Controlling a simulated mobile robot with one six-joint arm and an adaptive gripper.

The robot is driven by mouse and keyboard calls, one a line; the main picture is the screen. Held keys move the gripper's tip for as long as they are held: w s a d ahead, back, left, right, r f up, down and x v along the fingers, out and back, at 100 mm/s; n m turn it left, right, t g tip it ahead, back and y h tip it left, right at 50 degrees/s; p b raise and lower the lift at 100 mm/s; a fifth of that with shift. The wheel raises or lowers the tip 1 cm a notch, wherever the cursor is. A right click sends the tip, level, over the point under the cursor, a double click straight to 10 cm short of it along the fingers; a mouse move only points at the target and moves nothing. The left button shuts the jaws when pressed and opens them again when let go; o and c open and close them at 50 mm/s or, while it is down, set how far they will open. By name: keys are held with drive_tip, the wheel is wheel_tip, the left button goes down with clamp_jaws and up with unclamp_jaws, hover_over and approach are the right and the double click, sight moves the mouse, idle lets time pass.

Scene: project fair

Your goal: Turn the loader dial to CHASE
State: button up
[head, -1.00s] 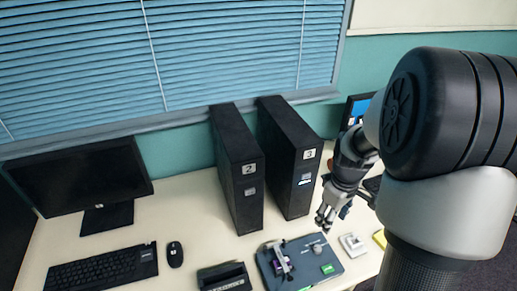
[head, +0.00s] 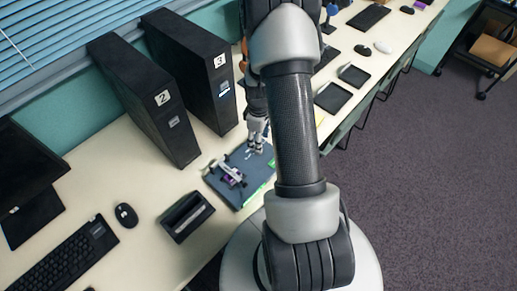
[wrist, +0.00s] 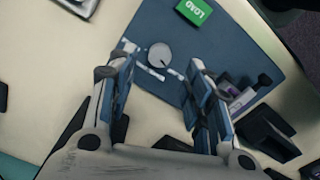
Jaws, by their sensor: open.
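The loader is a dark blue-grey board (head: 214,178) on the table in the head view, and its flat surface (wrist: 150,22) fills the upper middle of the wrist view. Its round grey dial (wrist: 159,55) has a pale mark and white label strips around it; I cannot read the strips. A green LOAD button (wrist: 194,11) lies above the dial in that view. My gripper (wrist: 160,63) is open and empty, with one finger on either side of the dial in the picture; contact is not visible. In the head view my gripper (head: 257,146) is over the board's far end, hiding the dial.
A bracket with a purple part (head: 232,176) stands on the board's left side. Black tower 2 (head: 150,100) and tower 3 (head: 205,80) stand close behind. A black tray-like holder (head: 187,216) lies left of the board. Tablets (head: 333,97) lie farther along the table.

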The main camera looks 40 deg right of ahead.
wheel_tip(320, 180, down, 6)
drive_tip(key=shift+r+b, duration=0.15)
drive_tip(key=shift+b, duration=0.5)
drive_tip(key=shift+c, duration=0.3)
drive_tip(key=c, duration=1)
